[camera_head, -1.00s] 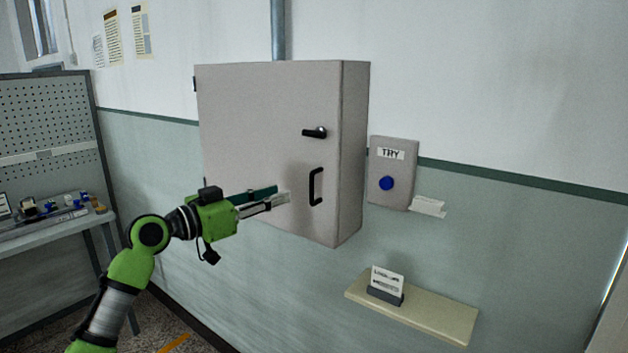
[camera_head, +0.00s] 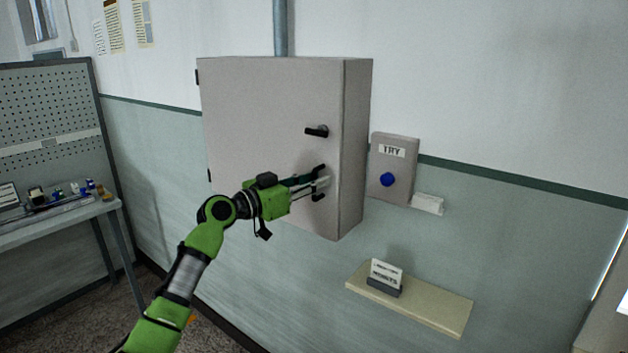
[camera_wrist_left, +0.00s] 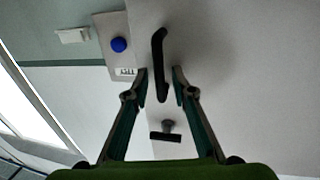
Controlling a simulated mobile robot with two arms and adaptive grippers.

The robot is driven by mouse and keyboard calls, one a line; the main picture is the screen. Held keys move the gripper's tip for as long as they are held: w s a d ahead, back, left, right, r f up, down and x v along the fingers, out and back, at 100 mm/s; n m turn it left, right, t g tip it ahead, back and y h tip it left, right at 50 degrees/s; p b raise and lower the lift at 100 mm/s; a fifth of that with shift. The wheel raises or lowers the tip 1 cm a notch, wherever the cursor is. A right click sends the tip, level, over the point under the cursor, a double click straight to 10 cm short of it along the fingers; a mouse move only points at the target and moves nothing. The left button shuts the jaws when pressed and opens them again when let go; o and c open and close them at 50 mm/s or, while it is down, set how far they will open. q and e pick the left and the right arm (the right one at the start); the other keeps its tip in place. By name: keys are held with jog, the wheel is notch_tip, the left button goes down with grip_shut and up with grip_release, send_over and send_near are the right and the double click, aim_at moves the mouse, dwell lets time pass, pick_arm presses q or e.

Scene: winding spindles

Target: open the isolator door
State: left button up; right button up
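The isolator door (camera_head: 255,115) is the grey front of a wall cabinet and looks closed. A black rotary latch (camera_head: 317,131) sits on its right side, lying about level. Below it is a black pull handle (camera_head: 319,197), partly hidden by my left gripper (camera_head: 322,182). In the left wrist view the pull handle (camera_wrist_left: 159,62) stands between the open fingers of the left gripper (camera_wrist_left: 160,73), near their tips. The latch also shows in that view (camera_wrist_left: 167,132). I cannot tell whether the fingers touch the handle. My right gripper is not in view.
A TRY box with a blue button (camera_head: 387,179) is on the wall right of the cabinet. A shelf (camera_head: 440,306) with a small sign (camera_head: 386,275) is below. A bench (camera_head: 60,222) with small parts stands at left. Floor shows between bench and wall.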

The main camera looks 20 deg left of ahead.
pick_arm(q)
grip_shut()
jog(key=s+a+m+g+h+b, duration=0.3)
jog(key=s+a+b, duration=1.3)
jog(key=s+a, duration=1)
jog(key=shift+s+a+h, duration=0.15)
jog(key=shift+a+h, duration=0.35)
jog(key=shift+a, duration=0.7)
